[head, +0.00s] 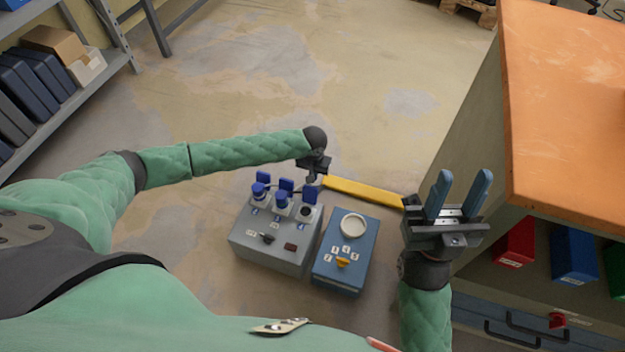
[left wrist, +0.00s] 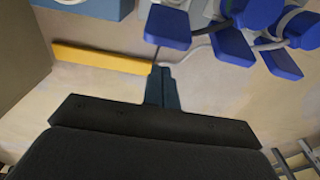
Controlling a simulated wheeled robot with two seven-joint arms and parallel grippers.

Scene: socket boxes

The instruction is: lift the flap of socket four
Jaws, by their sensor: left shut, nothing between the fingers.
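The grey socket box (head: 268,250) has three blue flaps, all standing up at its far edge. The right flap (head: 309,194) stands behind an empty dark socket (head: 305,211); it also shows in the left wrist view (left wrist: 168,27). Blue plugs sit at the left socket (head: 258,190) and middle socket (head: 281,201). The small labels are too blurred to tell which socket is four. My left gripper (head: 313,179) is shut and empty, just behind the right flap; its fingertips (left wrist: 161,72) appear apart from it. My right gripper (head: 460,192) is open and empty, right of the boxes.
A blue box (head: 332,284) with a white round dish (head: 353,225) and a yellow knob (head: 342,263) stands right of the grey box. A yellow bar (head: 362,192) lies behind it. An orange-topped bench (head: 570,110) is at right.

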